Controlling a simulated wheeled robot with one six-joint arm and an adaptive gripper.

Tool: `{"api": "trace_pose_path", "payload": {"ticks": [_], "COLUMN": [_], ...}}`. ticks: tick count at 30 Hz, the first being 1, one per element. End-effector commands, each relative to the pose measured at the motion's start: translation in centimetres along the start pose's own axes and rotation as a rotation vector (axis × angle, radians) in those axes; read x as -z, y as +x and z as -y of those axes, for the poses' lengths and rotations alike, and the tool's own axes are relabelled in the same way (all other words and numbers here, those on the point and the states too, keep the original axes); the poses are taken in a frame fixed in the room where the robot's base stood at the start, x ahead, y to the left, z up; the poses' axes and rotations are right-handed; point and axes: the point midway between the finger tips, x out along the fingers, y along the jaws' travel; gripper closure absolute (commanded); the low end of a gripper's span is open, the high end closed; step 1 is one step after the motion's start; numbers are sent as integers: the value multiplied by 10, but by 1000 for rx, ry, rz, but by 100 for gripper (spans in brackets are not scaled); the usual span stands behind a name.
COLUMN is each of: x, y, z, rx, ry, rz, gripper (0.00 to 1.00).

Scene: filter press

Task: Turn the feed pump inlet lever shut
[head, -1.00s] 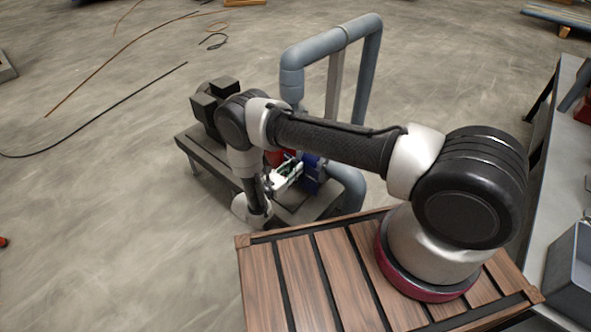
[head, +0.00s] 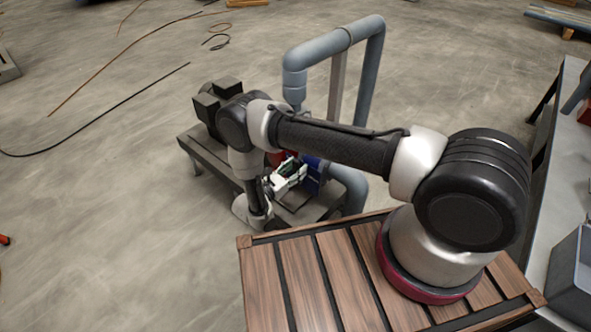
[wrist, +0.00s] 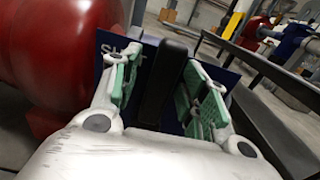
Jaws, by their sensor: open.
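The feed pump inlet lever (wrist: 165,80) is a dark upright bar in the wrist view. It stands between the two fingers of my gripper (wrist: 163,92), which has green pads and is open around it. A gap shows beside the right pad; contact cannot be told. In the head view my gripper (head: 288,176) is at the pump beside a blue part (head: 315,172); the lever is hidden there.
A large red rounded body (wrist: 60,60) fills the left of the wrist view. A dark rail (wrist: 265,75) runs along the right. In the head view a grey-blue pipe (head: 318,48) rises behind my arm. Open floor (head: 90,220) lies to the left.

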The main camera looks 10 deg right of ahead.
Motion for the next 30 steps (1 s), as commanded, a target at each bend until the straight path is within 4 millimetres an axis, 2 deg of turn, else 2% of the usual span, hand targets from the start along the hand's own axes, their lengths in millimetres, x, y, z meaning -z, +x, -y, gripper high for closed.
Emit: {"api": "trace_pose_path", "payload": {"ticks": [5, 9, 15, 21, 30], "x": [0, 0, 0, 0, 0], "y": [-28, -61, -100, -116, -118], "z": [-1, -2, -1, 0, 0], "rx": [-6, -7, -6, -2, -2], "ry": [0, 1, 0, 0, 0], "rz": [0, 0, -1, -1, -1], "gripper": [55, 55, 55, 55, 55]}}
